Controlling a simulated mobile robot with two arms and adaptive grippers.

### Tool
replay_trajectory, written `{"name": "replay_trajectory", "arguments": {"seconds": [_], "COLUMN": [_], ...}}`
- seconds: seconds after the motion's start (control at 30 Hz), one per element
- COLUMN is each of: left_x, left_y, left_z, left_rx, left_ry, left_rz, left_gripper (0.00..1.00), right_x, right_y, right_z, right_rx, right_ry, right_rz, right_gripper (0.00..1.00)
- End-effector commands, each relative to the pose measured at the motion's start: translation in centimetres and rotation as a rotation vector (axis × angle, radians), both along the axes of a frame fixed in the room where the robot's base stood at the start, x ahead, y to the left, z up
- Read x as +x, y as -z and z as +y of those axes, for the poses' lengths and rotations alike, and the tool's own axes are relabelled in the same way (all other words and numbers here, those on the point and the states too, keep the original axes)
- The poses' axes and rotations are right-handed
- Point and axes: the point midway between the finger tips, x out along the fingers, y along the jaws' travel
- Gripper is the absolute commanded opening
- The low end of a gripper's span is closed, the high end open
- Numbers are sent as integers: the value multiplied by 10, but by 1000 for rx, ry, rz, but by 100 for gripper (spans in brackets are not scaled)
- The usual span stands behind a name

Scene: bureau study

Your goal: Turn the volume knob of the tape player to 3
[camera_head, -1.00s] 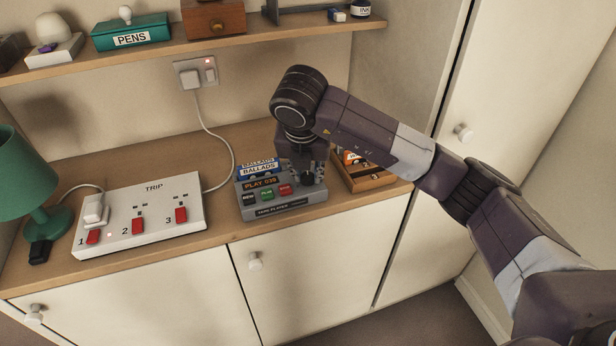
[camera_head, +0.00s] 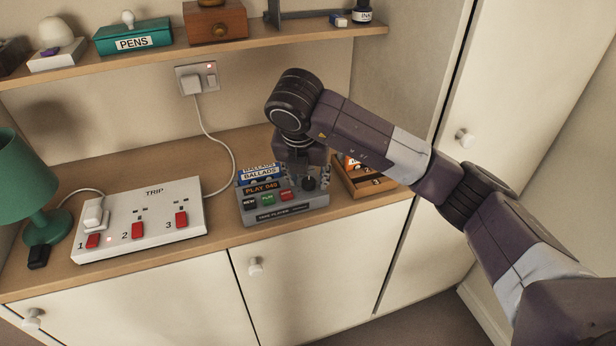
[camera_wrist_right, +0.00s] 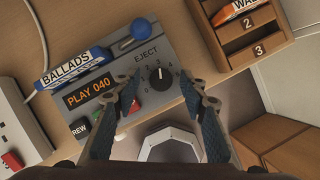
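The grey tape player (camera_head: 285,217) stands on the desk with a lit display reading PLAY 040. Its black volume knob (camera_head: 309,183) is at its right side; in the right wrist view the knob (camera_wrist_right: 159,80) shows a pale pointer mark aimed upward, at about the 3 on the small dial. My right gripper (camera_head: 304,164) is above the knob. In the wrist view its two fingers (camera_wrist_right: 162,88) are spread, one on each side of the knob, with a clear gap to it. My left gripper is not in view.
A BALLADS cassette (camera_head: 260,175) is at the player's back, beside a blue-headed eject lever (camera_wrist_right: 140,29). A wooden numbered rack (camera_head: 370,184) stands close right. The TRIP power strip (camera_head: 155,200) and green lamp (camera_head: 25,180) are left. A shelf (camera_head: 240,43) hangs above.

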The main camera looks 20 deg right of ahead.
Motion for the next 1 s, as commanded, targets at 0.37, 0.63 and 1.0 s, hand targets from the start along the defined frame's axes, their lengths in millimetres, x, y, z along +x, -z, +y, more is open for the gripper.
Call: {"name": "replay_trajectory", "arguments": {"seconds": [0.37,0.63,1.0], "left_x": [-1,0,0], "left_y": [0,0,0], "left_z": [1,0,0], "left_rx": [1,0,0], "left_ry": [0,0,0], "left_rz": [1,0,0], "left_gripper": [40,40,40], "right_x": [-6,-20,-37], "right_y": [-21,-61,-103], "right_z": [4,11,20], "right_rx": [0,-2,-1], "right_ry": [-1,-1,0], "right_rz": [-4,-7,-3], "right_gripper": [39,39,39]}}
